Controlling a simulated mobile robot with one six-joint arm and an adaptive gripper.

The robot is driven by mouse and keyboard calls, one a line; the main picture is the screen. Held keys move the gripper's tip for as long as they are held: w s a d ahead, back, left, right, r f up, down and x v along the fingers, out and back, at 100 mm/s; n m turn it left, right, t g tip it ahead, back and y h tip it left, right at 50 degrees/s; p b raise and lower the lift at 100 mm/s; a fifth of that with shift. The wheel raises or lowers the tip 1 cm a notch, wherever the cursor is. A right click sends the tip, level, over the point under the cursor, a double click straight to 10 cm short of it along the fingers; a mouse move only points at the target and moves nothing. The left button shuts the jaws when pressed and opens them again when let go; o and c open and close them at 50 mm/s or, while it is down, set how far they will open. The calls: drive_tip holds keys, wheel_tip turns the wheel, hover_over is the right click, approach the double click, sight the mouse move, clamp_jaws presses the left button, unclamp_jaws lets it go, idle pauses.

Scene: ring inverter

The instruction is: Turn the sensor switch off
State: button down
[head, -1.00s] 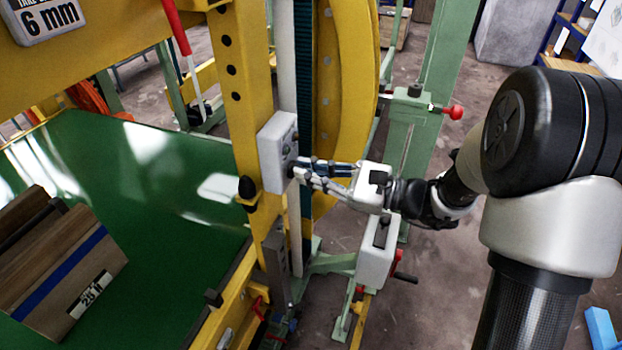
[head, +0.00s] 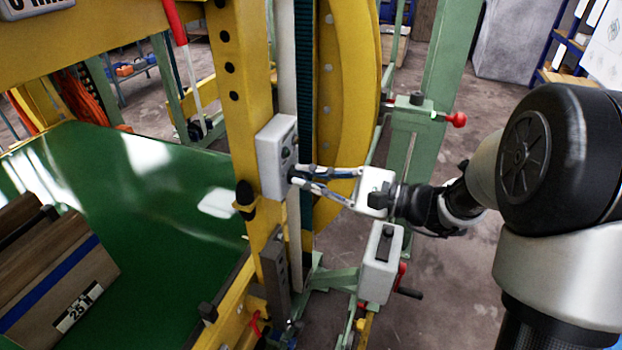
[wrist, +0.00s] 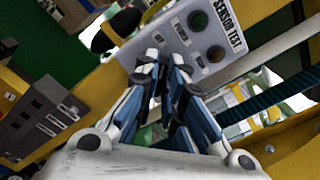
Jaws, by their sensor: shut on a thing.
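The sensor box (head: 270,158) is a light grey box on the yellow upright post, left of my gripper in the head view. In the wrist view the box (wrist: 212,20) carries a "SENSOR TEST" label and round dark controls on its face. My gripper (head: 297,175) reaches the lower part of that face. In the wrist view its blue and grey fingers (wrist: 165,62) are closed together at the box's lower knob. The fingers hide that knob, so its turned position cannot be told.
A grey box with a black top part (head: 381,262) stands just below my gripper. A red-knobbed lever (head: 457,120) sits on the green frame behind. A black knob (head: 245,195) sits beside the post.

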drive_tip(key=c, duration=1.7)
unclamp_jaws()
drive_tip(key=v, duration=1.2)
drive_tip(key=shift+s+a+r, duration=0.1)
